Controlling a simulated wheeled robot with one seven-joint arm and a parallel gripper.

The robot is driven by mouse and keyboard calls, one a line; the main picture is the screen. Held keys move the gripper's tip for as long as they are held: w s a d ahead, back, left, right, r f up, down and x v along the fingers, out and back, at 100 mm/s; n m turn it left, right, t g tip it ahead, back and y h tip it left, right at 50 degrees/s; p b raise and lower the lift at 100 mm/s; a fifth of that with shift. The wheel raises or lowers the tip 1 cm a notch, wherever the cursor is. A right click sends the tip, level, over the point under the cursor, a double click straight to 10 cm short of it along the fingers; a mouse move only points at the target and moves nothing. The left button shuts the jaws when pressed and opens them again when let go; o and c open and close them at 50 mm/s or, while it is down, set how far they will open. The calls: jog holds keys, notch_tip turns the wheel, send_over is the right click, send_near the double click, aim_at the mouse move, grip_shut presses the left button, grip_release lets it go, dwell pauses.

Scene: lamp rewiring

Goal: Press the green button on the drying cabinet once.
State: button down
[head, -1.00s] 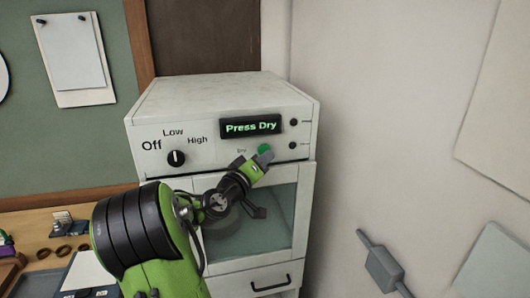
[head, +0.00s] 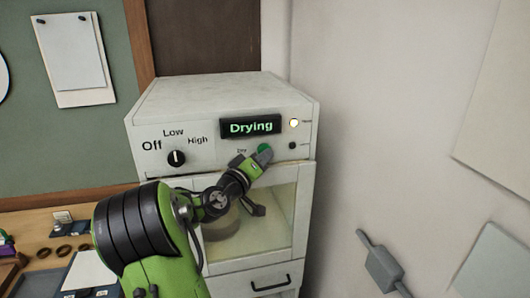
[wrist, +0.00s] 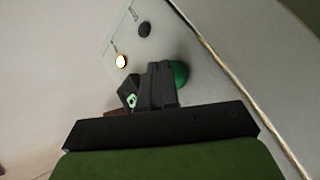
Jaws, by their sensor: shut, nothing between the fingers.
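The drying cabinet (head: 215,100) is a white box with a dial, a display, two small indicators and a glass door. Its display (head: 250,126) reads "Drying" in green. The upper indicator (head: 294,123) is lit. The green button (head: 264,148) sits below the display and is partly hidden by my gripper (head: 263,156). In the wrist view the button (wrist: 180,74) shows beside and behind the shut fingers (wrist: 156,84), at the panel. I cannot tell whether they touch it. The fingers hold nothing.
The dial (head: 176,158) points up, between Off and High. Behind the lit glass door (head: 278,215) a round object (head: 222,225) shows. A drawer handle (head: 270,283) is below. A workbench (head: 35,225) with small parts stands at the left, and a wall at the right.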

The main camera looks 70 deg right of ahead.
jog(key=shift+s+a+b, duration=0.4)
jog(key=shift+a+b, duration=0.2)
jog(key=shift+a, duration=0.15)
jog(key=shift+s+a+b, duration=0.35)
jog(key=shift+s+a, duration=0.1)
jog(key=shift+a, duration=0.25)
jog(key=shift+s+a+b, duration=0.4)
jog(key=shift+a, duration=0.35)
jog(key=shift+s+a+b, duration=0.35)
jog(key=shift+s+a, duration=0.1)
jog(key=shift+a, duration=0.25)
